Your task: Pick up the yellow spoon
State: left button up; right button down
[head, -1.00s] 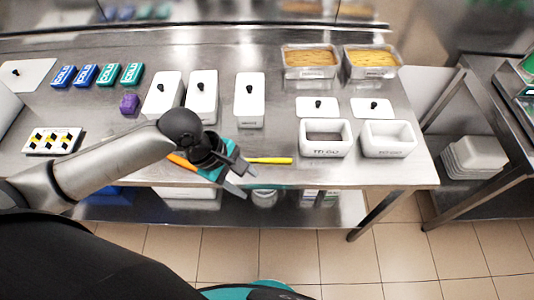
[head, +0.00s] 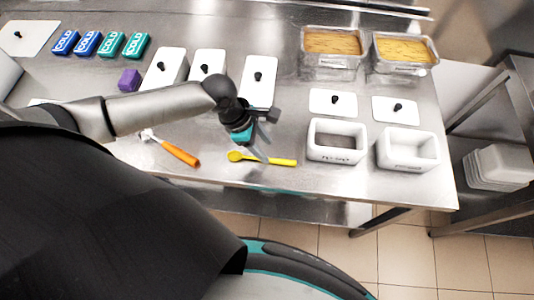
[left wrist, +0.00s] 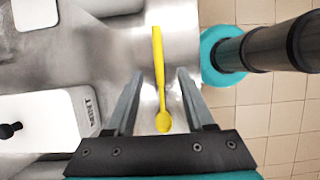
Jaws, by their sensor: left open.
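The yellow spoon (head: 264,159) lies on the steel table near its front edge, with its bowl to the left and its handle to the right in the head view. In the left wrist view the spoon (left wrist: 159,75) runs upright in the picture, its bowl between my open fingers. My right gripper is not in view.
An orange-handled tool (head: 180,153) lies left of the spoon. A white open container (head: 336,156) stands to its right, with another (head: 408,164) beyond. Lidded white containers stand behind my left gripper. The table's front edge is close to the spoon.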

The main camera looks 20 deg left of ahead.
aim_at(276, 160)
pick_arm(q)
jog(key=shift+w+d+f, duration=0.1)
jog(key=shift+d+f, duration=0.1)
jog(key=shift+f, duration=0.35)
jog(key=b+x, duration=0.1)
jog(key=x, duration=0.3)
jog(key=shift+w+d+f, duration=0.15)
jog(key=shift+d+f, duration=0.1)
jog(key=shift+f, duration=0.25)
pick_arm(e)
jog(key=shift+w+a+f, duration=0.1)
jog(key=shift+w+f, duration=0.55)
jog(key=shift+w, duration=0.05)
pick_arm(q)
grip_shut()
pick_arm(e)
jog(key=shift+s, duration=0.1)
